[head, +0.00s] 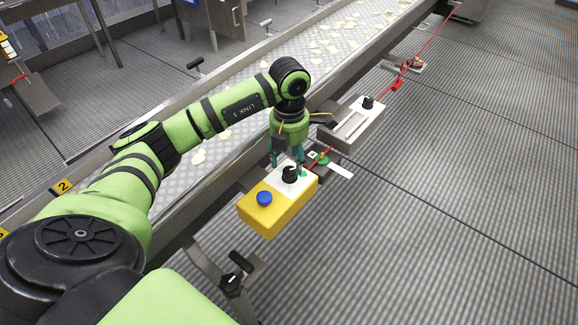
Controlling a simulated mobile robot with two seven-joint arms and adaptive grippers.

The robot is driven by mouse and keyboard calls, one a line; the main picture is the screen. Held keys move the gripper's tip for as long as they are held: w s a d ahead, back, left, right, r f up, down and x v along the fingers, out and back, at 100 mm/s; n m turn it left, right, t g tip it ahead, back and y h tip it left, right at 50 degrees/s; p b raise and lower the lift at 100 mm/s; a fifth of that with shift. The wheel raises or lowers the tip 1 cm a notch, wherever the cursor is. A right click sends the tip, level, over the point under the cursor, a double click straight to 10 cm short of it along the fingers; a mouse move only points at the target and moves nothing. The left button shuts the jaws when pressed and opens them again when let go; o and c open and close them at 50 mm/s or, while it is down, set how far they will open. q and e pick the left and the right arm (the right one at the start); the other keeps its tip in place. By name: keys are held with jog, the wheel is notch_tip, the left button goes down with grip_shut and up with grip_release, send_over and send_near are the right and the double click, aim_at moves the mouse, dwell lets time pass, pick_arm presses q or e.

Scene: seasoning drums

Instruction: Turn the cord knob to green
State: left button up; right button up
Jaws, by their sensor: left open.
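A black knob (290,174) stands on the white top part of a yellow box (267,222) beside the conveyor. A small green mark (303,173) shows just right of the knob. A blue button (264,198) sits on the yellow part. A red cord (430,45) runs from near this box to the upper right. My left gripper (286,160) is open, pointing down just behind and above the knob. I cannot tell whether its fingers touch the knob. The knob's pointer direction is too small to read. My right gripper is out of view.
A grey-white slider box (352,122) with a black knob (367,103) stands close to the right of my left gripper. The conveyor (245,142) carries scattered pale chips behind my arm. A black-handled lever (231,284) is below the yellow box. The floor at right is clear.

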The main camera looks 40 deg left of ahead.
aim_at(289, 170)
pick_arm(q)
notch_tip(289, 170, up, 8)
dwell(0.7)
